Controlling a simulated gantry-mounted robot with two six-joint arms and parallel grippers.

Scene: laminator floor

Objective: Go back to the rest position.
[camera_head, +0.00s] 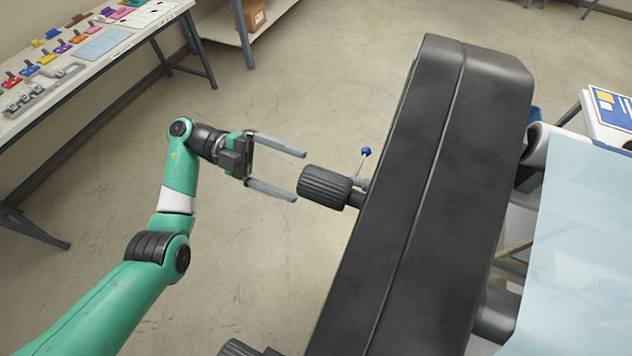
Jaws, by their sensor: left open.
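My left gripper (299,176) is open, its two grey fingers pointing right. A dark ribbed knob (325,187) on the side of the laminator (432,200) sits just past the fingertips. Nothing shows between the fingers, and I cannot tell whether they touch the knob. My green left arm comes in from the lower left. My right gripper is not in view.
A small lever with a blue ball (365,152) stands beside the knob. Light blue film (580,240) hangs on the laminator's right. A table (130,38) with colourful items stands upper left. A shelf holds a cardboard box (254,15). Bare floor (255,270) lies below the gripper.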

